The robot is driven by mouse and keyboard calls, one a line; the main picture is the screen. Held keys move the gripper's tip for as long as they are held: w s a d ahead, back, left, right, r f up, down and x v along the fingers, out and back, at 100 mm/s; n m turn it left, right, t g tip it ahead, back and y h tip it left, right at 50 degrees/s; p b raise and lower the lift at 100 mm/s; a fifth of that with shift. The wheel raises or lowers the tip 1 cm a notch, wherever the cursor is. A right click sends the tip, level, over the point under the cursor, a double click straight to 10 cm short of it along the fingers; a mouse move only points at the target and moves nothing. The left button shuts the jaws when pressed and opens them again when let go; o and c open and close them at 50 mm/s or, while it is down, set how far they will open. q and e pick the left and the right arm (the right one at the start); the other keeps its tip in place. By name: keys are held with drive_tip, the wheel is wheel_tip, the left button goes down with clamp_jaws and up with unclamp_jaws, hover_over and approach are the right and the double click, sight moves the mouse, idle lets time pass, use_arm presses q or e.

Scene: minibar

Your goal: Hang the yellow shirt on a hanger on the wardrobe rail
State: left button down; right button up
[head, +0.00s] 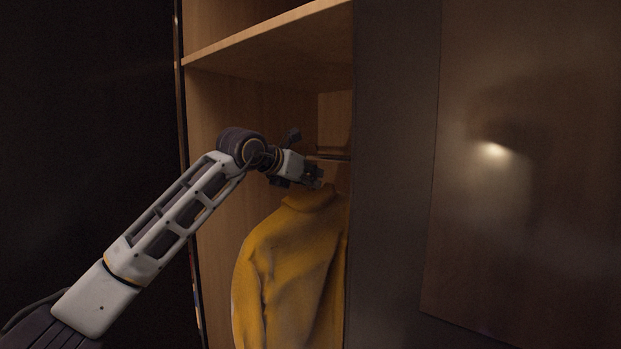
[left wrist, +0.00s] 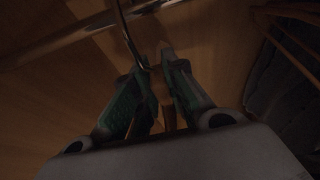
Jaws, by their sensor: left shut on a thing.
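The yellow shirt (head: 285,265) hangs upright inside the open wardrobe, below my left gripper (head: 318,177). The wardrobe rail (head: 332,158) shows as a short dark bar just above and behind the gripper. In the left wrist view my left gripper (left wrist: 160,92) is shut on the hanger, whose thin hook (left wrist: 125,35) rises from between the fingers. The hook crosses a pale bar, the rail (left wrist: 62,38), in that view; I cannot tell whether it rests on it. The shirt's right part is hidden by the wardrobe door. My right gripper is not in view.
A wooden shelf (head: 265,42) spans the wardrobe above the arm. A dark door panel (head: 395,180) closes off the right side of the opening. In the left wrist view, another wooden hanger (left wrist: 290,45) and a dark garment (left wrist: 283,105) are at the right.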

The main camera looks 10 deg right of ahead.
sight(328, 185)
use_arm(q)
drive_tip(key=shift+w+d+r+p, duration=0.1)
drive_tip(key=shift+w+d+p, duration=1.65)
drive_tip(key=shift+d+p, duration=0.2)
drive_tip(key=shift+w+d+p, duration=0.55)
drive_tip(key=shift+w+d, duration=0.4)
idle(0.6)
idle(0.7)
drive_tip(key=shift+f+b, duration=1.25)
drive_tip(key=shift+f, duration=0.1)
idle(0.5)
drive_tip(key=c, duration=1.4)
unclamp_jaws()
drive_tip(key=shift+o, duration=0.2)
drive_tip(key=shift+f, duration=0.1)
drive_tip(key=shift+s+a, duration=0.1)
drive_tip(key=shift+a, duration=0.05)
